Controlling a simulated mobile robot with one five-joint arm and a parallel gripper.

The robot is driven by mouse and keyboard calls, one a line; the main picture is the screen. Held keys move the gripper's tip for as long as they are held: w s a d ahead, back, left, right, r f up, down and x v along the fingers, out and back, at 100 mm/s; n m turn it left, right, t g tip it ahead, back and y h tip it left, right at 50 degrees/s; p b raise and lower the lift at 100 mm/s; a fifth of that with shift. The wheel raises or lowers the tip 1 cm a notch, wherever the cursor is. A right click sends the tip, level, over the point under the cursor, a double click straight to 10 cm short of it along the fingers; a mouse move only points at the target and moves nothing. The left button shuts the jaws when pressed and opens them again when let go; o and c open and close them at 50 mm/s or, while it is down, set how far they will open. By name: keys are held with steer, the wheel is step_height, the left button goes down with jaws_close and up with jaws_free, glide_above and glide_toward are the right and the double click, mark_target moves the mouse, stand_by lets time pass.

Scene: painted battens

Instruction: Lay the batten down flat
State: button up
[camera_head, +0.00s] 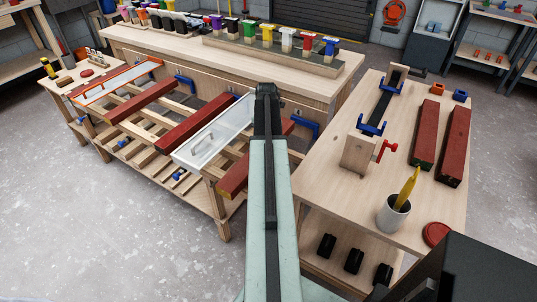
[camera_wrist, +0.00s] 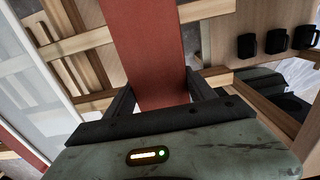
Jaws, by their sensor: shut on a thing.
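A red batten (camera_wrist: 150,50) runs between the two fingers of my gripper (camera_wrist: 157,92) in the wrist view, and the gripper is shut on it. In the head view a red batten (camera_head: 235,174) with a pale yellowish end lies across the slatted rack (camera_head: 205,178), on both sides of my arm; it looks like the held one. My arm hides its middle and my gripper there. It runs roughly parallel to the other battens on the rack. I cannot tell whether it rests fully on the slats.
The right bench holds two red battens (camera_head: 425,130) (camera_head: 454,145), a clamped jig (camera_head: 358,153) and a cup (camera_head: 393,214) with a yellow tool.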

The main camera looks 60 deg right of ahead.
step_height(320, 180, down, 4)
steer(key=b, duration=0.3)
steer(key=shift+b, duration=0.35)
steer(key=shift+r, duration=0.25)
steer(key=o, duration=1)
steer(key=shift+f, duration=0.2)
steer(key=shift+c, duration=0.2)
steer(key=o, duration=0.4)
steer(key=shift+r, duration=0.1)
step_height(320, 180, up, 12)
steer(key=p, duration=1.2)
steer(key=shift+r+p, duration=0.25)
steer(key=shift+p, duration=0.05)
steer(key=shift+f, duration=0.1)
